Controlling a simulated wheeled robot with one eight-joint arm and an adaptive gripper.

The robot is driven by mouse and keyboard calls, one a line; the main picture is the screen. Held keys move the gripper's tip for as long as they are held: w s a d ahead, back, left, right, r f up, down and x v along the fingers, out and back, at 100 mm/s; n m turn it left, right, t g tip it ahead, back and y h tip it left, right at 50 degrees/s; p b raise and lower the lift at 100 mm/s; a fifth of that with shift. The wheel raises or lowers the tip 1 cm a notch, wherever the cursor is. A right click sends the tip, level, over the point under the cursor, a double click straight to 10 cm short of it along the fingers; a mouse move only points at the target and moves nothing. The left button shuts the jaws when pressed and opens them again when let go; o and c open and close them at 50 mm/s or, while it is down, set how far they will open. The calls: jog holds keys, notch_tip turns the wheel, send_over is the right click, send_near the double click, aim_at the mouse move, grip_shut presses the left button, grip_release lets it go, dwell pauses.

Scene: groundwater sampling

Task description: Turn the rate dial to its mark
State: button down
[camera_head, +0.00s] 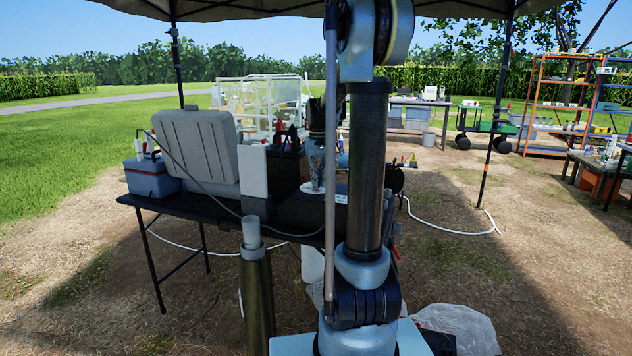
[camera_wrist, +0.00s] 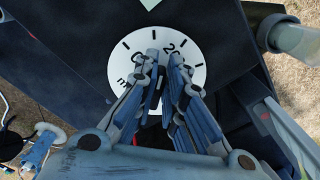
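The rate dial's round white face (camera_wrist: 120,68), with black tick marks and a partly covered "20", lies under my gripper (camera_wrist: 164,58) in the wrist view. My two fingertips are close together over the middle of the face, with a narrow gap between them. They hide the dial's centre, so I cannot see a knob or pointer, or whether the fingers touch one. In the head view my gripper (camera_head: 314,178) points down over a small white disc (camera_head: 311,189) on the dark box (camera_head: 298,212).
A grey case (camera_head: 195,145) and a blue-white cooler (camera_head: 151,178) stand on the dark folding table (camera_head: 180,207), left of my gripper. A dark box with red and black clamps (camera_head: 286,165) is close behind. A capped pipe (camera_head: 256,290) stands in front.

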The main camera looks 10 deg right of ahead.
jog(key=m, duration=0.4)
jog(key=shift+a, duration=0.25)
jog(key=c, duration=1.6)
grip_release()
notch_tip(320, 180, up, 12)
jog(key=shift+f, duration=0.1)
